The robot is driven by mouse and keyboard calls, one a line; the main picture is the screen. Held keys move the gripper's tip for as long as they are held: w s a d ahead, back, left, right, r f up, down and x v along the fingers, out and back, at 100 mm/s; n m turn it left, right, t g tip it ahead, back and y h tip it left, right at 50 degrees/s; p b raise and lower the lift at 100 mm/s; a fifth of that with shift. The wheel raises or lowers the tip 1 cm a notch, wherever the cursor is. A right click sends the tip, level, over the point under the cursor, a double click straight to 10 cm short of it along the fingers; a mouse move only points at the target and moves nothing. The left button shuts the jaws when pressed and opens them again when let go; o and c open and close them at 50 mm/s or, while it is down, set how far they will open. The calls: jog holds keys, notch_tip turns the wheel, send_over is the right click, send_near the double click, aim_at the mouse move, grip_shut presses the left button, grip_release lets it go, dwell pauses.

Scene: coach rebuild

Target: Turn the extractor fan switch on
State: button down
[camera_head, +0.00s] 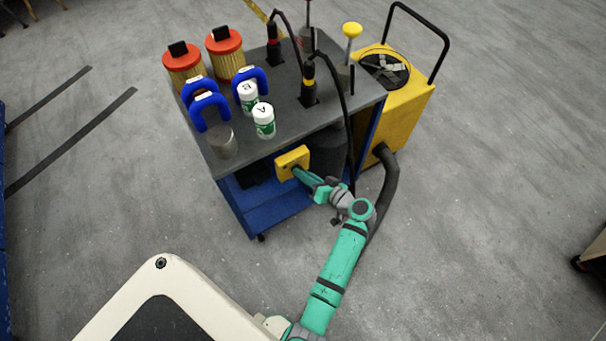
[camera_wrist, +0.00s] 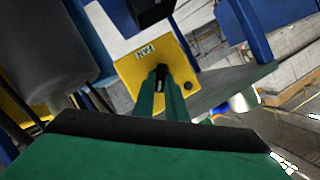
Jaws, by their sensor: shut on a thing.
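The yellow fan switch box (camera_head: 293,160) is at the near edge of the grey-topped blue trolley. In the wrist view the box (camera_wrist: 132,75) fills the middle, with a FAN label and a small dark round spot near one corner. My gripper (camera_head: 299,172) is at the box's face. In the wrist view my gripper's two green fingers (camera_wrist: 161,78) are close together at the box, shut on a small dark switch lever (camera_wrist: 161,73). The fingers hide most of the lever, and I cannot tell which way it is set.
A yellow extractor (camera_head: 403,105) with a black hose (camera_head: 385,190) stands right.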

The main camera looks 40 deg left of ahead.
jog(key=shift+w+a+f+m+g+y, duration=0.1)
jog(key=shift+m+g+y, duration=0.3)
jog(key=shift+m, duration=0.4)
jog(key=shift+w+a+f+m+g+y, duration=0.1)
jog(key=shift+m+g+y, duration=0.25)
jog(key=shift+m, duration=0.45)
jog(key=shift+r, duration=0.1)
jog(key=shift+s, duration=0.1)
jog(key=c, duration=1.8)
grip_release()
jog(key=shift+r, duration=0.15)
jog(key=v, duration=1.1)
jog(key=shift+d+f, duration=0.2)
jog(key=shift+f, duration=0.2)
jog(key=shift+f, duration=0.1)
